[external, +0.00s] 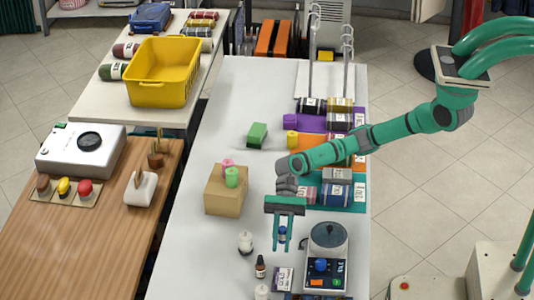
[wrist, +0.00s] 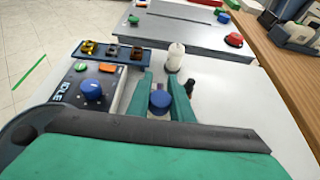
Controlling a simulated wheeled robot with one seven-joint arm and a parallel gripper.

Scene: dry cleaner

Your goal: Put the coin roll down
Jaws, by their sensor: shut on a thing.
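A small blue cylinder, which I take to be the coin roll (external: 282,234), is between the two green fingers of my gripper (external: 282,246). In the wrist view the blue coin roll (wrist: 160,102) sits between the fingers of my gripper (wrist: 160,82), which are shut on it. The gripper points down over the white table (external: 215,262), between the cardboard box (external: 226,196) and the round-topped device (external: 327,238). I cannot tell whether the roll's lower end touches the table.
A white bottle (external: 245,243) and a dark dropper bottle (external: 260,267) stand close by at the front left. The device with a blue knob (wrist: 92,88) is close on the other side. Rolled fabrics (external: 335,195) lie behind.

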